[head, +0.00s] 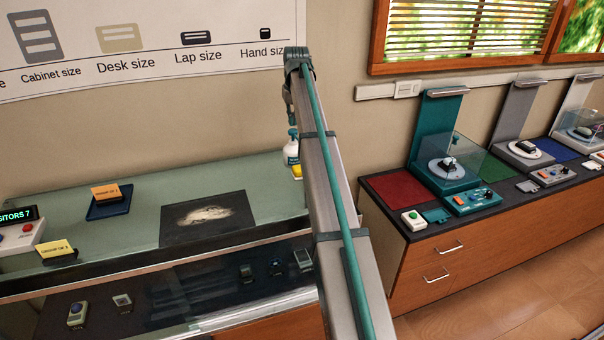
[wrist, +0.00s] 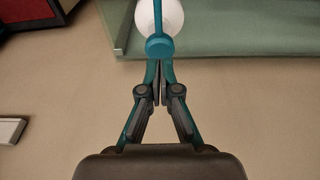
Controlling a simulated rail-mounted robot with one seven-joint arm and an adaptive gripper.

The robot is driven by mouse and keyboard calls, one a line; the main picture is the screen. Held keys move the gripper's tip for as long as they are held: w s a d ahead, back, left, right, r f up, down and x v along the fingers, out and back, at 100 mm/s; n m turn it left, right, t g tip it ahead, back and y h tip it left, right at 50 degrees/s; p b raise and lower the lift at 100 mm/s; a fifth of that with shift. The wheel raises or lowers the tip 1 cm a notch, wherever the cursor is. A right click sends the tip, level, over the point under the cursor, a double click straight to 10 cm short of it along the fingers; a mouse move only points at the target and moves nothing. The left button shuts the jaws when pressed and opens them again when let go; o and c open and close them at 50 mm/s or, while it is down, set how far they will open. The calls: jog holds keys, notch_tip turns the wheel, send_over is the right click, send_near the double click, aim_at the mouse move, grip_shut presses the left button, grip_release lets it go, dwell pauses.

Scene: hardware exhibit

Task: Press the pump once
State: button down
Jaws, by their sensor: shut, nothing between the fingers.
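The pump bottle is white with a blue label and a teal pump head. In the head view the bottle (head: 291,151) stands upright on the green-grey counter, partly hidden by my arm. In the wrist view the round teal pump head (wrist: 159,46) and its narrow spout lie just past the fingertips, with the white bottle body (wrist: 174,17) behind. My gripper (wrist: 160,72) is shut and empty, its fingertips close to the pump head. In the head view my gripper (head: 291,120) hangs just above the pump. I cannot tell whether they touch.
A yellow sponge-like block (head: 297,171) is beside the bottle. A dark mat (head: 180,228) and a blue tray (head: 110,209) with an orange sign lie left on the counter. The wall is close behind. Another counter (head: 420,238) with devices stands right, across a gap.

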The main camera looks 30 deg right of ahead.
aim_at(293, 130)
jog(key=shift+f, duration=0.15)
jog(key=shift+f+b, duration=0.45)
jog(key=shift+f, duration=1.15)
jog(key=shift+r, duration=0.1)
jog(key=shift+r+p, duration=0.9)
jog(key=shift+r, duration=0.65)
jog(key=shift+r, duration=0.1)
notch_tip(293, 130, up, 6)
jog(key=p, duration=0.2)
jog(key=shift+p, duration=0.4)
